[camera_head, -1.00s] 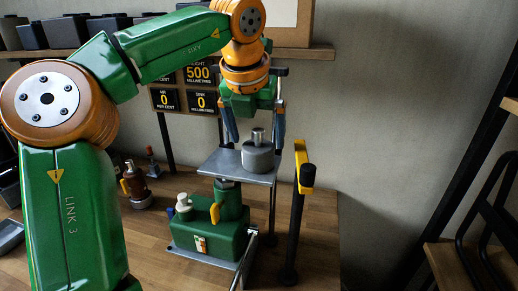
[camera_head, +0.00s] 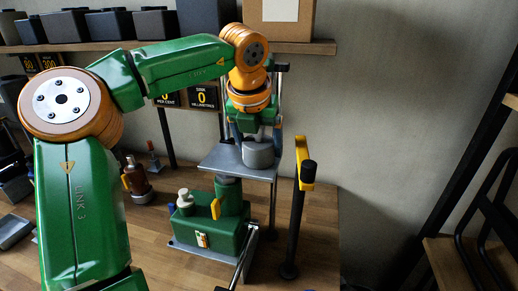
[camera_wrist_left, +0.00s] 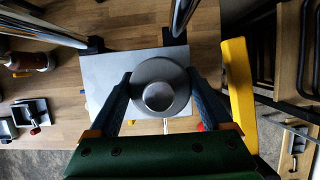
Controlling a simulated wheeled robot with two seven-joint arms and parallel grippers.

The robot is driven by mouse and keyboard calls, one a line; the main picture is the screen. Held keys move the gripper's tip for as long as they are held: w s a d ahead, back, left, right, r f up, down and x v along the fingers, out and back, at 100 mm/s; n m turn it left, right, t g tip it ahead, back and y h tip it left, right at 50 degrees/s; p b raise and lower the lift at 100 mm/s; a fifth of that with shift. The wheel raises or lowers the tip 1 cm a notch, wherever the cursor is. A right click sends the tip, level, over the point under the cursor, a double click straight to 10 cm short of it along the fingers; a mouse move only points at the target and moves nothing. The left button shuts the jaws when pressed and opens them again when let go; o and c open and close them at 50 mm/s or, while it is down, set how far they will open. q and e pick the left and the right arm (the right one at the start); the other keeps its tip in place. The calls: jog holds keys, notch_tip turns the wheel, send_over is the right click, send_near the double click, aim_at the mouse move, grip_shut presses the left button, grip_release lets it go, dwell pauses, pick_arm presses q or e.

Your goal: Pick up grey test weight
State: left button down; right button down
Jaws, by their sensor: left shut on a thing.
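The grey test weight (camera_head: 258,154) is a round cylinder standing on the grey metal plate (camera_head: 222,160) of the green lifting device (camera_head: 200,226). In the left wrist view the weight (camera_wrist_left: 160,88) is seen from above with its knob in the middle. My left gripper (camera_head: 256,140) is lowered over the weight, pointing down. In the left wrist view its blue fingers (camera_wrist_left: 160,98) lie on both sides of the weight, shut on it. The weight's knob is hidden by the gripper in the head view. My right gripper is not in view.
A black post with a yellow bracket (camera_head: 303,164) stands close to the right of the plate. A brown bottle (camera_head: 136,180) stands on the wooden table to the left. A shelf (camera_head: 300,48) with dark boxes runs behind my arm.

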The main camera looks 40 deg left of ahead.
pick_arm(q)
jog(key=shift+w+a+r, duration=0.1)
jog(key=shift+r, duration=0.3)
jog(key=s+d+r, duration=0.3)
jog(key=s+r, duration=0.9)
jog(key=s, duration=0.2)
jog(key=shift+b, duration=0.35)
